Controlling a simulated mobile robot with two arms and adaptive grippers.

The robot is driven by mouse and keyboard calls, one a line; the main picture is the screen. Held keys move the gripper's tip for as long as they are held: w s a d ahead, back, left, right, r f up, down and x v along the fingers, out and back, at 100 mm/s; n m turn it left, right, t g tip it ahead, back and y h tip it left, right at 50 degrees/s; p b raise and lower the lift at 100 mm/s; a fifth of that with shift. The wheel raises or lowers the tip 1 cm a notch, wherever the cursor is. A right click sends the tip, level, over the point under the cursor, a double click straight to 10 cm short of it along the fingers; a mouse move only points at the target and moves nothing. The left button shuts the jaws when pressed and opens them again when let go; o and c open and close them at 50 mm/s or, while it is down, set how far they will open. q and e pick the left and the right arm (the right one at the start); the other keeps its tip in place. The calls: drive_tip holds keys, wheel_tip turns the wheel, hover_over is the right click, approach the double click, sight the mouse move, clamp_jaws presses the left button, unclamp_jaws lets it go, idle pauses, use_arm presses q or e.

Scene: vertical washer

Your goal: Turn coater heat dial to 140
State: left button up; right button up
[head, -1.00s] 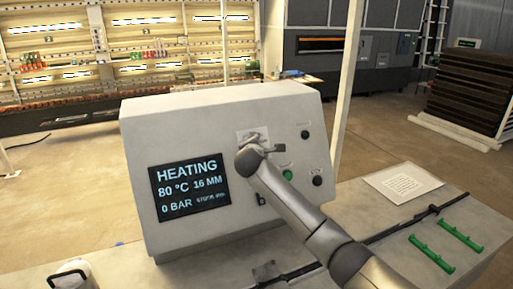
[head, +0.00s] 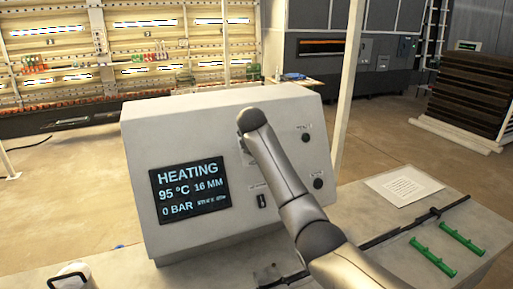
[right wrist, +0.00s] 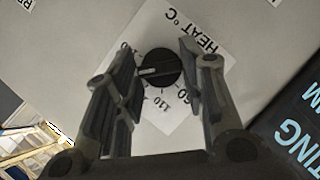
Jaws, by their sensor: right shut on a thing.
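The coater control box (head: 235,115) stands on the bench, with a screen (head: 190,190) reading HEATING, 95 °C, 16 MM and 0 BAR. In the right wrist view the round black heat dial (right wrist: 160,69) sits on a white plate (right wrist: 157,25) marked HEAT °C, with 60 and 110 legible. My right gripper (right wrist: 158,60) has a finger on each side of the dial and is shut on it. In the head view my right arm covers the dial; the gripper itself is mostly hidden there. My left gripper is in neither view.
A black knob (head: 318,183), an upper button (head: 305,138) and a black switch (head: 262,201) are on the same panel. A paper sheet (head: 403,186) and green handles (head: 433,257) lie on the bench at right. A pale post (head: 347,95) rises behind the box.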

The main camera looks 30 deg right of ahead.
drive_tip(key=m+g+y, duration=0.1)
drive_tip(key=m+y, duration=0.1)
drive_tip(key=m, duration=0.1)
drive_tip(key=shift+d+m, duration=0.15)
drive_tip(key=shift+m, duration=0.15)
drive_tip(key=shift+d+m+y, duration=0.1)
drive_tip(key=shift+m+y, duration=0.6)
drive_tip(key=shift+m, duration=0.5)
drive_tip(key=o, duration=1)
drive_tip(key=shift+r, duration=0.1)
drive_tip(key=v, duration=1.1)
drive_tip(key=shift+s+d+r, duration=0.15)
drive_tip(key=shift+s+r, duration=0.05)
drive_tip(key=shift+r, duration=0.2)
drive_tip(key=shift+f, duration=0.1)
